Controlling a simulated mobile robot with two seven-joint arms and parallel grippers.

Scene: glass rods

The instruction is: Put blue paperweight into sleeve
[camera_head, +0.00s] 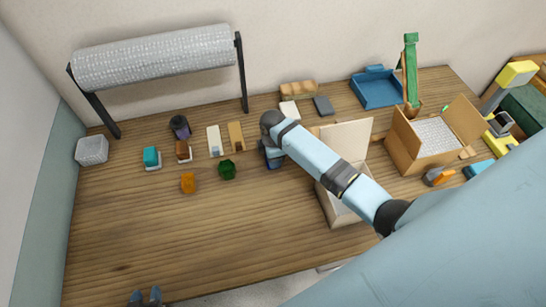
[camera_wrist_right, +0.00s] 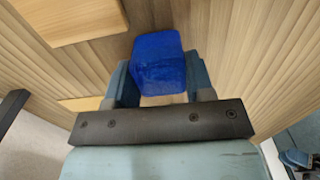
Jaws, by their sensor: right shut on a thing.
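The blue paperweight (camera_wrist_right: 158,62) is a faceted block between the two fingers of my right gripper (camera_wrist_right: 158,80), which is shut on it. In the head view my right gripper (camera_head: 272,158) is over the middle of the table, and the arm largely hides the paperweight. I cannot tell which item is the sleeve; a teal block (camera_head: 151,157) and a brown block (camera_head: 183,150) each sit with a white piece at the left. My left gripper (camera_head: 146,298) is at the bottom edge, its fingers apart and empty.
A green piece (camera_head: 228,169) and an orange piece (camera_head: 188,183) stand on the table (camera_head: 190,240). An open box (camera_head: 350,138) lies under my right arm. A bubble-wrap roll (camera_head: 155,58) hangs at the back. The front left of the table is clear.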

